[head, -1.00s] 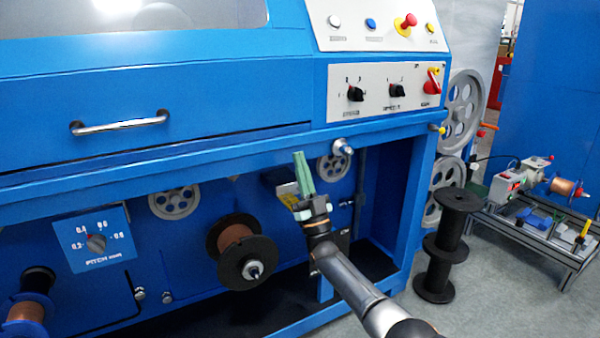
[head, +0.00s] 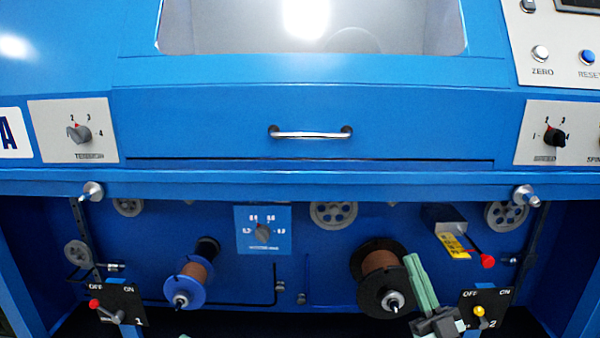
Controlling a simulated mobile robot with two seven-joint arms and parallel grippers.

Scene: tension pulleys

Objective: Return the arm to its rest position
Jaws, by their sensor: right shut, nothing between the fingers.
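My right gripper (head: 424,290) shows at the lower right of the head view, with green fingers pointing up. It is shut and holds nothing. Its fingers overlap the right edge of the black spool with copper wire (head: 380,277); I cannot tell whether they touch it. The OFF/ON switch plate marked 2 (head: 485,310), with a yellow-tipped lever, is just to the right of it. Grey tension pulleys (head: 334,213) sit along the recess, one more at the right (head: 506,216).
The blue machine's front beam (head: 300,185) runs above the recess. A blue spool (head: 189,280) and switch plate 1 (head: 118,304) are at the left. A red-tipped lever (head: 487,261) sticks out at the right. A drawer handle (head: 311,132) is above.

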